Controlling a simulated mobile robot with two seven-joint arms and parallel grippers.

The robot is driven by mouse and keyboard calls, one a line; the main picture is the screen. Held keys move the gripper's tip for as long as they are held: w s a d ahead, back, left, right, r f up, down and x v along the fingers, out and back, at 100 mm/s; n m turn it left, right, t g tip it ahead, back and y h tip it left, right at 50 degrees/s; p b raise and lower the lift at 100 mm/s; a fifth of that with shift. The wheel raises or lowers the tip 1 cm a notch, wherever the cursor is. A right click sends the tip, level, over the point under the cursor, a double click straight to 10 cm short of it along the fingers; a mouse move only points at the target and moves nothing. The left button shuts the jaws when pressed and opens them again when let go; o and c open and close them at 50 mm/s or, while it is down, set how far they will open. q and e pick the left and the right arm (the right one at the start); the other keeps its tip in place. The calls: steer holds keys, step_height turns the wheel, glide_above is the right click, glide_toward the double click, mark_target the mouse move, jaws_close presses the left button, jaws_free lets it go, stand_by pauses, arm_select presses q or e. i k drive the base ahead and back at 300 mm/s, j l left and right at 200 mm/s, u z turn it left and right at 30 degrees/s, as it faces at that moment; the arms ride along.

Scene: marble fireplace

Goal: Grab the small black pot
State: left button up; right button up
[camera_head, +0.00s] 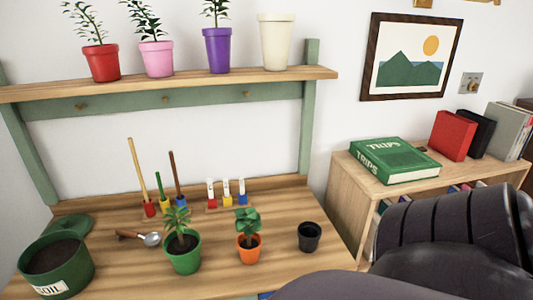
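The small black pot (309,237) stands upright on the wooden potting bench, near its right end. It looks empty, with a dark inside. To its left is an orange pot (249,249) with a small leafy plant, apart from it. Neither of my grippers shows in this view. A large dark ribbed part and a smooth dark part, which look like my own right arm, fill the lower right; they are apart from the black pot in the picture.
Small colored tools stand behind. A wooden cabinet (345,196) with a green book (394,160) is at right. Bench surface around the black pot is clear.

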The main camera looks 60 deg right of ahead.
mark_target(309, 232)
steer(key=z, duration=2.15)
